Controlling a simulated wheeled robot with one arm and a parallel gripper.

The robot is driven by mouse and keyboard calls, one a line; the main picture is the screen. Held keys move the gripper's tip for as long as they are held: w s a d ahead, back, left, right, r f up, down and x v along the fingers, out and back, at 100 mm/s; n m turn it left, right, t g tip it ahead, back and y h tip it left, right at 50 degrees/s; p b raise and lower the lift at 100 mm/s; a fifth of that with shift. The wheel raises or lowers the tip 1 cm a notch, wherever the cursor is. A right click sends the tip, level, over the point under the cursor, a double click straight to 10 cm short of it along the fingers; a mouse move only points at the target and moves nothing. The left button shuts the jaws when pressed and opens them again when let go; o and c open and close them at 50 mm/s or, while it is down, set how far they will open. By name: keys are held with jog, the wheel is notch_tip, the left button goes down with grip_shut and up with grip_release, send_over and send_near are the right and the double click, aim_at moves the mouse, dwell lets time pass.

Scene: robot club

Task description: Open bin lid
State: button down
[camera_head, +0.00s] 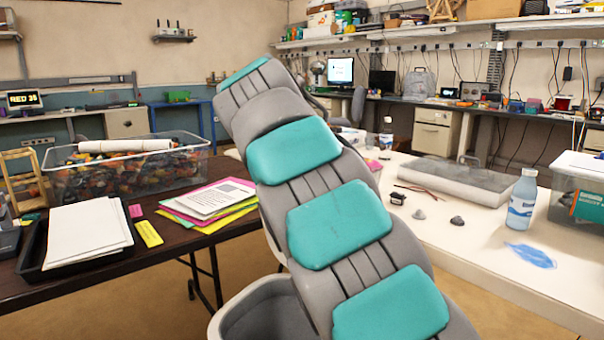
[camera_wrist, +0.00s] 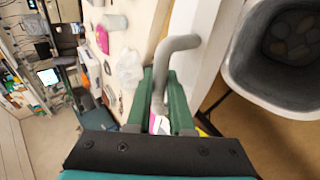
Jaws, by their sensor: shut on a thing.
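The grey bin (camera_head: 225,318) stands low in front of me in the head view, partly hidden by my arm. Its open mouth shows, with no lid across the visible part. In the wrist view the bin (camera_wrist: 238,65) is at the right, with rounded greyish lumps inside. My gripper (camera_wrist: 163,85) has its green fingers closed around a grey bent bar (camera_wrist: 178,44), which looks like a handle. The head view does not show my gripper.
A dark table (camera_head: 180,245) at left bears a paper tray (camera_head: 40,262), coloured sheets (camera_head: 210,200) and a clear tub (camera_head: 60,190). A white table (camera_head: 480,245) at right bears a grey slab (camera_head: 455,180) and a bottle (camera_head: 521,203). Floor shows between the tables.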

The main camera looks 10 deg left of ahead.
jog(key=shift+w+d+r, duration=0.1)
jog(key=shift+w+d, duration=0.05)
jog(key=shift+w, duration=0.25)
jog(key=c, duration=0.8)
grip_release()
jog(key=v, duration=0.8)
